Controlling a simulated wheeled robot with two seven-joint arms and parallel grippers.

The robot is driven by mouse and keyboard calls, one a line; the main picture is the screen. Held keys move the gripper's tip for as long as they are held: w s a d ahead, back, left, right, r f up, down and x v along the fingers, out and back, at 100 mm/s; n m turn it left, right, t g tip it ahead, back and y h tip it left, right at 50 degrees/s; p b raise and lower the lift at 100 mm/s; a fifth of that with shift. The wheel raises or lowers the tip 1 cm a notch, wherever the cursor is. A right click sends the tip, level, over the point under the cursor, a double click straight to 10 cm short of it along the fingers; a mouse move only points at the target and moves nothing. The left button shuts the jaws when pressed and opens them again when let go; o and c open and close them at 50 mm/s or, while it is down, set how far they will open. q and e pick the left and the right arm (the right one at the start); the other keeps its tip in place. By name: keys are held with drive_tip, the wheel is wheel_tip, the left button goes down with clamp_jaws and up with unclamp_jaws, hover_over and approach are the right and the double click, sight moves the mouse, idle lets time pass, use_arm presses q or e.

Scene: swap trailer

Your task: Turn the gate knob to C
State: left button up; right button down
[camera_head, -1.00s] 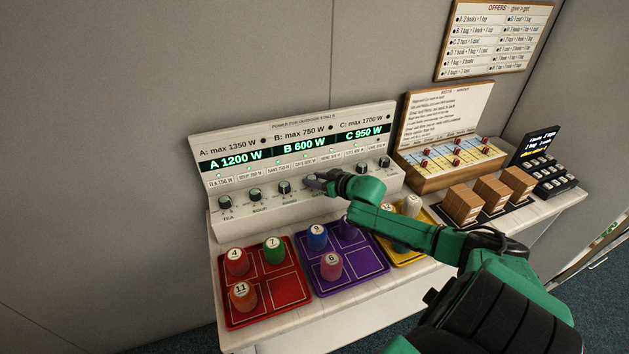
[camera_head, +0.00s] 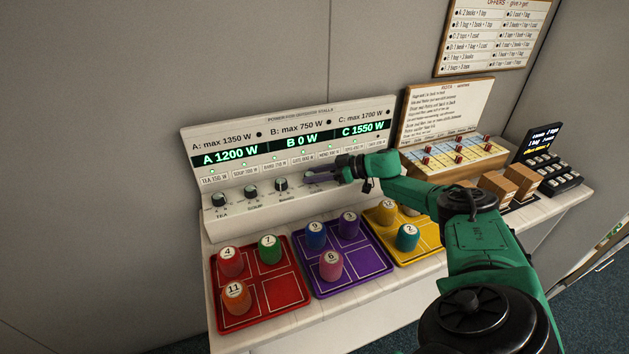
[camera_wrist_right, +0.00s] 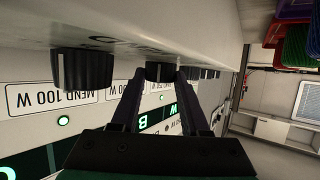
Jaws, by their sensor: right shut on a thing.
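The white power panel (camera_head: 225,180) stands at the back of the table with a row of dark knobs. Its display (camera_head: 300,143) reads A 1200 W, B 0 W and C 1550 W. My right gripper (camera_head: 311,175) is at the fourth knob from the left, below the label with 600 W, and hides it in the head view. In the right wrist view, my right gripper (camera_wrist_right: 160,78) is shut on this gate knob (camera_wrist_right: 160,71), with a finger on either side. The knob's pointer cannot be read. My left gripper is not in view.
Uncovered knobs (camera_head: 281,184) lie left of the gripper. Another knob (camera_wrist_right: 82,69) is close beside it in the wrist view. Red (camera_head: 262,316), purple (camera_head: 346,289) and yellow (camera_head: 424,254) trays with numbered pegs lie in front. Wooden blocks (camera_head: 522,178) stand at right.

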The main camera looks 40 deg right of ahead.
drive_tip(key=shift+r, duration=0.1)
idle(0.4)
drive_tip(key=shift+c, duration=2)
unclamp_jaws()
drive_tip(key=b+v, duration=0.3)
drive_tip(key=v, duration=1.1)
drive_tip(key=shift+d, duration=0.3)
drive_tip(key=shift+s, duration=0.15)
